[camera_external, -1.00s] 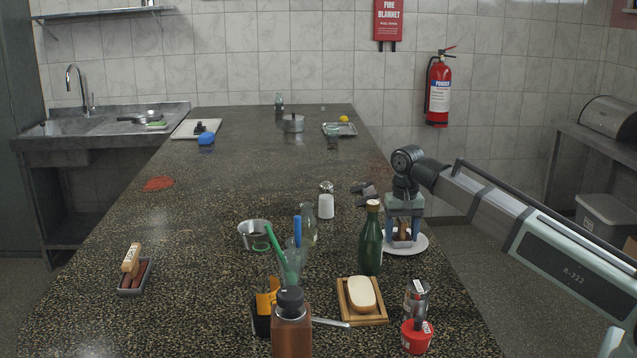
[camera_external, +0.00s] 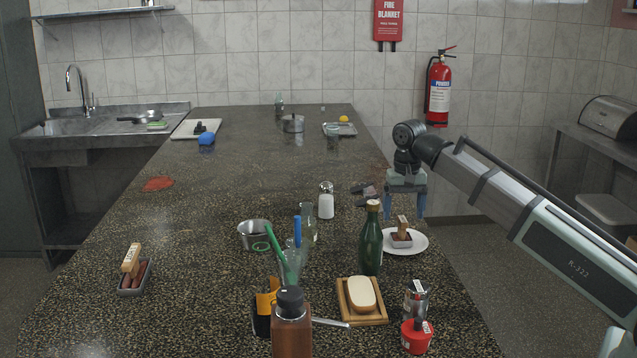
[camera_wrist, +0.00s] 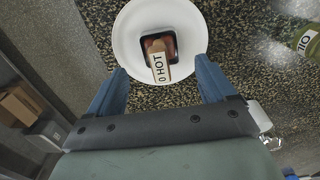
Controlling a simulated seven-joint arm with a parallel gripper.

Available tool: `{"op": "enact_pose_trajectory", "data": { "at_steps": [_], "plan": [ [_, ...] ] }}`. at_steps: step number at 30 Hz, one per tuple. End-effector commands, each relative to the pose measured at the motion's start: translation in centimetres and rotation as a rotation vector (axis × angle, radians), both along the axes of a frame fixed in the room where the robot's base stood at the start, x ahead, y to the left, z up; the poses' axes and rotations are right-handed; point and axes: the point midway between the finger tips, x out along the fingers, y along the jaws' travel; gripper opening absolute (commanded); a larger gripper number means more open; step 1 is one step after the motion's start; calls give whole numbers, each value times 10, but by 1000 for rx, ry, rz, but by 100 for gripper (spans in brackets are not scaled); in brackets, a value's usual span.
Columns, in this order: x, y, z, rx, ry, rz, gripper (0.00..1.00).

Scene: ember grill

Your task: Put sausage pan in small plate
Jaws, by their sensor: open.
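A small dark pan with sausages and an upright tan block (camera_external: 402,238) sits on the white plate (camera_external: 420,243), right of the green bottle. My gripper (camera_external: 405,214) is open and empty, raised above the plate and apart from the pan. A second similar sausage pan (camera_external: 134,280) stands at the left of the counter.
The green bottle (camera_external: 370,243) stands close to the plate's left. A salt shaker (camera_external: 326,204), a metal pot (camera_external: 254,235), a soap dish (camera_external: 376,318), a can (camera_external: 416,297) and a red tub (camera_external: 416,338) stand nearby. The counter's left middle is mostly clear.

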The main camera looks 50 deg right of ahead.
Motion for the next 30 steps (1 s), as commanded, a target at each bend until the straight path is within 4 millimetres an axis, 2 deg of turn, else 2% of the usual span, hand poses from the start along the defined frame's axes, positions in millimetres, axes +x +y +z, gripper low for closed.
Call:
{"op": "enact_pose_trajectory", "data": {
  "at_steps": [1,6,12,30],
  "plan": [
    [2,0,10,0,-1,0,84],
    [1,0,35,0,-1,0,84],
    [1,0,53,0,0,0,84],
    [0,0,57,1,1,0,84]
  ]
}}
